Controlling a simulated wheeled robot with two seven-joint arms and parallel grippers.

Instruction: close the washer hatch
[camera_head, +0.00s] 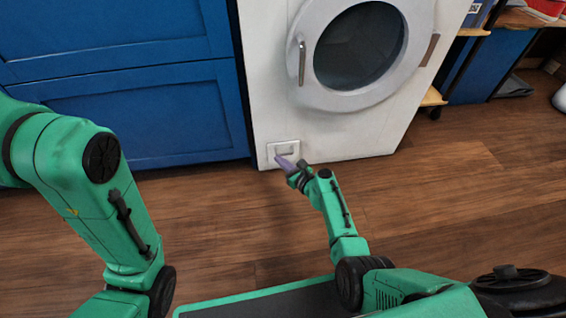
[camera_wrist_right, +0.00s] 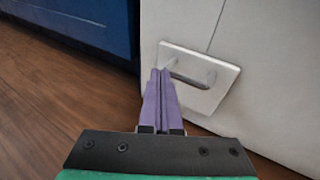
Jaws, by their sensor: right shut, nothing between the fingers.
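The white washer (camera_head: 270,90) stands against the blue cabinets. Its round door (camera_head: 300,92) has dark glass, a metal handle on the left and a brown hinge piece on the right; it looks shut or nearly so. A small square hatch (camera_head: 291,146) with a bar handle sits low on the washer's front left; it also shows in the right wrist view (camera_wrist_right: 222,95). I cannot tell whether it is fully flush. My right gripper (camera_head: 280,158) has its purple fingers together and empty, tips at the hatch's left side beside the handle (camera_wrist_right: 160,72). Contact is unclear. My left gripper is out of view.
Blue drawers (camera_head: 130,110) stand left of the washer. Wooden floor (camera_head: 470,170) lies open in front and to the right. A shelf unit with a wooden board (camera_head: 433,97) stands right of the washer.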

